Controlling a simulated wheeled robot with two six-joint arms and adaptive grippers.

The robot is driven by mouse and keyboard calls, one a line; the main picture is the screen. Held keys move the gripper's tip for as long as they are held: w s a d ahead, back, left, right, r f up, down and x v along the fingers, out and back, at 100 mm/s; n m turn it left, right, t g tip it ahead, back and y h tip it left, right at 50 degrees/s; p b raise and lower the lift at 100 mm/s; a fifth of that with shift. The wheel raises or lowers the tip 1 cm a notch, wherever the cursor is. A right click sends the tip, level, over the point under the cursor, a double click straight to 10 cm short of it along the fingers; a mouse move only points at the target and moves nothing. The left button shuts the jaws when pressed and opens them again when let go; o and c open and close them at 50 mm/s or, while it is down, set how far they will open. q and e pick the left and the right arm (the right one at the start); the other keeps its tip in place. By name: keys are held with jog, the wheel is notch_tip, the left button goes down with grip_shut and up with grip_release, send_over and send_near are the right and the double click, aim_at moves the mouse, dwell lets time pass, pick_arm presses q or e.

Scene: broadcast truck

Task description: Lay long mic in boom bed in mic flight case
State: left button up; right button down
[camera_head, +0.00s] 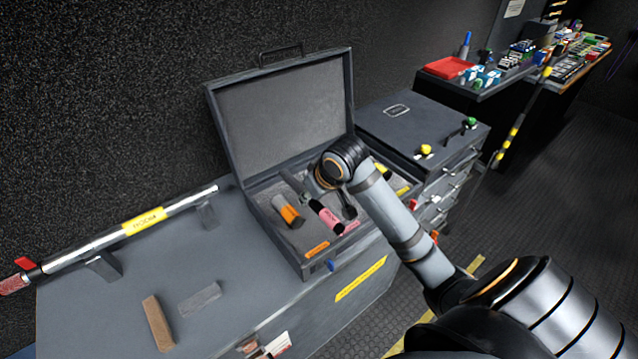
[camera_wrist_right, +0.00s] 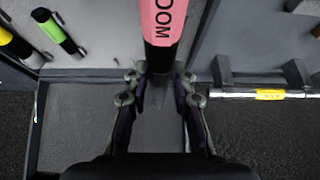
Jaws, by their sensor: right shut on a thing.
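The long mic (camera_wrist_right: 162,22), black with a pink band lettered "OOM" in what shows, is gripped near its black end by my right gripper (camera_wrist_right: 157,82). In the head view the mic (camera_head: 328,215) slants over the grey foam of the open mic flight case (camera_head: 278,157), and my right gripper (camera_head: 318,188) is above the foam at its upper end. I cannot tell whether the mic touches the foam or is in its bed. A mic with an orange band (camera_head: 290,214) lies left of it. My arm hides part of the case's right side. My left gripper is not in view.
The case stands on a grey trunk with a silver pole (camera_head: 178,206) on brackets and two small blocks (camera_head: 157,322) at the left. Yellow-banded (camera_wrist_right: 18,45) and green-banded (camera_wrist_right: 58,31) mics show in the wrist view. A dark drawer unit (camera_head: 418,128) stands right of the case.

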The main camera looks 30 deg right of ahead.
jog(key=shift+w, duration=0.35)
jog(key=w+d+f+p, duration=0.1)
jog(key=w+d+f, duration=0.1)
jog(key=w+d, duration=0.1)
send_over(321, 200)
jog(key=f, duration=0.7)
jog(key=shift+s+a+p, duration=0.15)
jog(key=shift+a+p, duration=0.15)
jog(key=shift+a, duration=0.05)
jog(key=shift+d+f, duration=0.15)
jog(key=f, duration=0.2)
jog(key=f+p, duration=0.1)
jog(key=shift+w+d+f, duration=0.1)
jog(key=shift+w+f, duration=0.05)
jog(key=shift+w, duration=0.1)
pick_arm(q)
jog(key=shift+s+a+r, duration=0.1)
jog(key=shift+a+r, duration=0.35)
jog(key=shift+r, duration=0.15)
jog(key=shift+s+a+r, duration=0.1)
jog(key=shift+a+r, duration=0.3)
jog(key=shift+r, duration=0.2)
pick_arm(e)
jog(key=shift+f, duration=0.1)
jog(key=shift+f, duration=0.15)
jog(key=c, duration=1.1)
grip_release()
